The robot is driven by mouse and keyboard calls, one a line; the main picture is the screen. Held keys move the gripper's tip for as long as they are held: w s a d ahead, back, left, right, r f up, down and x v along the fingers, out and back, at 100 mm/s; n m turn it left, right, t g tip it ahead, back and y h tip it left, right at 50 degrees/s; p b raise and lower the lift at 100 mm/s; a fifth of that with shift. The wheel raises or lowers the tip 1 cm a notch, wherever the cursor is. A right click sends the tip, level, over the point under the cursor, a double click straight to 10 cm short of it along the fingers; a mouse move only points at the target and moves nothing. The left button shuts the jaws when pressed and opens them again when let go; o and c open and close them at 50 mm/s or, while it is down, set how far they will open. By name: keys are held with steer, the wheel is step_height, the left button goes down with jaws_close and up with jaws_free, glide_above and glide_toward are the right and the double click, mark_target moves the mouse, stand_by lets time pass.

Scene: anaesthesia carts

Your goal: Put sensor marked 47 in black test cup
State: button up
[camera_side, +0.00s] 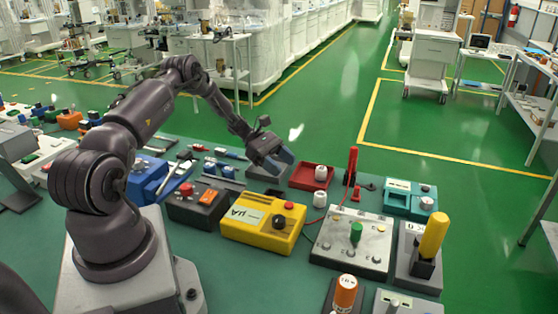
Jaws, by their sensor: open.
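My gripper (280,163) is above the back edge of the green bench, just left of a red tray (300,183). It is open, and nothing shows between its fingers. One small white cylinder (320,171) stands in or at the red tray, and another white cylinder (319,199) stands just in front of it. An orange cylinder with a marked white top (346,292) stands in a dark holder at the front edge of the picture. I cannot read a 47 on any of them. I cannot pick out the black test cup for sure.
A yellow meter box (245,228) and a black box with a red button (187,207) sit in front of my gripper. A grey panel with a green knob (340,260), a tall red rod (352,165), a yellow handle (433,235) and a teal box (398,196) crowd the right.

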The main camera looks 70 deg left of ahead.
steer(key=s+d+r+m+g+y, duration=0.1)
steer(key=d+r+m+g+y, duration=0.2)
steer(key=d+r+m, duration=0.45)
steer(key=s+d+r+m+g+y, duration=0.2)
steer(key=d+r+m+y, duration=0.15)
steer(key=d+r, duration=0.7)
steer(key=s+d+r+m+t+y, duration=0.2)
steer(key=s+r+m, duration=0.3)
steer(key=s, duration=0.3)
steer(key=s+d+r+m+t+y, duration=0.1)
steer(key=s+d+r+m+y, duration=0.2)
steer(key=s+d+r+m, duration=0.2)
steer(key=s+m, duration=0.2)
steer(key=s, duration=0.1)
steer(key=shift+s+r+t, duration=0.2)
steer(key=shift+s+t, duration=0.05)
steer(key=shift+t, duration=0.15)
steer(key=shift+o, duration=0.5)
steer(key=shift+s+d+f+m, duration=0.1)
steer(key=shift+s+d+m, duration=0.05)
steer(key=shift+s+m, duration=0.3)
